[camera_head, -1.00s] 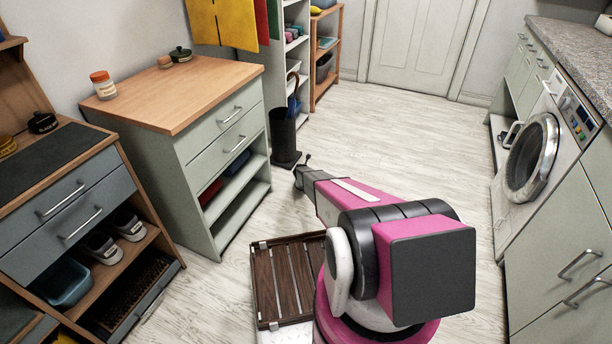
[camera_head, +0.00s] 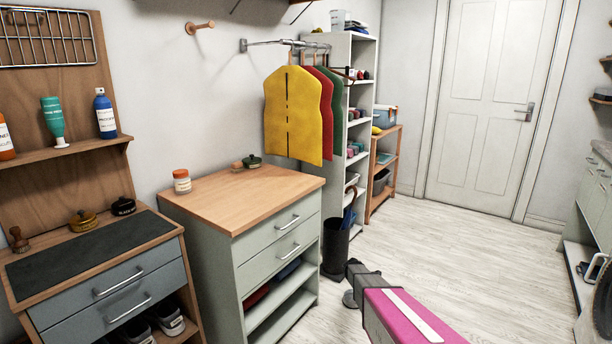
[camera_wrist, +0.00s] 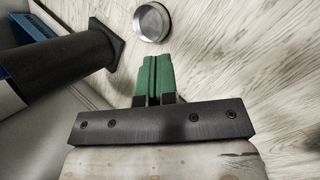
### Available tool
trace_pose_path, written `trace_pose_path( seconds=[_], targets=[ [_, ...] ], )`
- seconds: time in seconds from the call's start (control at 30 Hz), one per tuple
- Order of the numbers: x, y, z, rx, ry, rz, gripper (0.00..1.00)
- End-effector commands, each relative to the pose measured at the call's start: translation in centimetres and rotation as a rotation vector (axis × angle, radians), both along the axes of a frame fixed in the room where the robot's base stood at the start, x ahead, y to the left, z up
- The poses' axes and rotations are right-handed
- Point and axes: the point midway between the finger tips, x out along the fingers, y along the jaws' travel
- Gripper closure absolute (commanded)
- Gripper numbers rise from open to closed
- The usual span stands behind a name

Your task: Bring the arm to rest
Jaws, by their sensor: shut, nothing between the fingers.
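My gripper (camera_wrist: 154,62) shows in the wrist view with its two green fingers pressed together and nothing between them. It is above the pale wood-look floor. In the head view my pink arm reaches in from the bottom edge, and its dark far end is low, near the black bin. The fingers are too small to make out there.
A black bin (camera_head: 335,252) stands close to my arm's end; it also shows in the wrist view (camera_wrist: 72,62). A round metal dish (camera_wrist: 151,21) lies on the floor ahead of the fingers. A drawer cabinet (camera_head: 275,250) stands left. Floor toward the door (camera_head: 487,110) is clear.

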Motion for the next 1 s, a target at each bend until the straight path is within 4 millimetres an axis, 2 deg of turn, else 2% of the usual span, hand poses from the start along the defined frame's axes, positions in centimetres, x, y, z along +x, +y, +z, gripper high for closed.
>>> trace_pose_path(
  seconds=[0.03, 0.2, 0.4, 0.5, 0.6, 0.7, 0.77, 1.0],
  targets=[
    [-3.7, 0.3, 3.2, 0.062, -0.012, -0.109, 1.00],
    [-12.3, 1.8, 10.1, 0.274, -0.037, -0.514, 1.00],
    [-22.9, 4.3, 17.2, 0.481, -0.029, -0.978, 1.00],
    [-27.6, 5.6, 20.1, 0.556, -0.011, -1.182, 1.00],
    [-31.2, 6.7, 22.3, 0.606, 0.011, -1.342, 1.00],
    [-33.4, 7.4, 23.6, 0.632, 0.027, -1.450, 1.00],
    [-34.1, 7.7, 24.1, 0.642, 0.034, -1.490, 1.00],
    [-34.4, 7.9, 24.3, 0.647, 0.038, -1.524, 1.00]
  ],
)
